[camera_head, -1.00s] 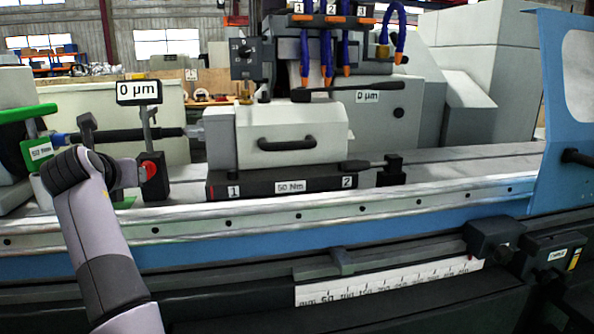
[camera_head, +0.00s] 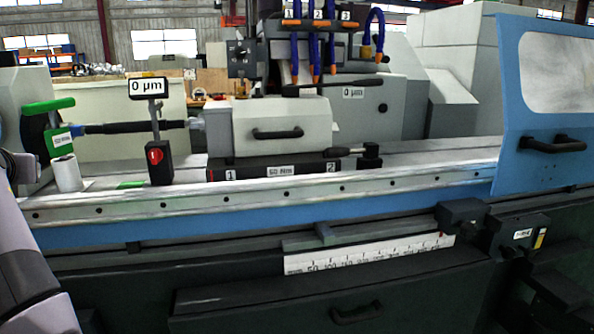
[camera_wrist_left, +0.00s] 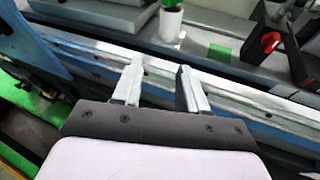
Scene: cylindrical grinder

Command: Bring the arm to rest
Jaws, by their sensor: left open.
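My left arm (camera_head: 28,265) shows at the lower left edge in the head view, in front of the grinder; its gripper is outside that view. In the left wrist view my left gripper (camera_wrist_left: 162,87) is open, with nothing between its two fingers. The fingers point towards the grinder's front rail (camera_wrist_left: 250,98). Beyond them stand a white cylinder (camera_wrist_left: 170,24) and a black block with a red knob (camera_wrist_left: 270,42), both apart from the fingers. My right gripper is in neither view.
The grinder's headstock with a green clamp (camera_head: 48,107), a 0 µm gauge (camera_head: 148,87) and the tailstock (camera_head: 268,125) stand along the table. A blue door (camera_head: 548,110) is at the right. The front rail (camera_head: 270,192) runs across. The space before the drawer (camera_head: 355,312) looks clear.

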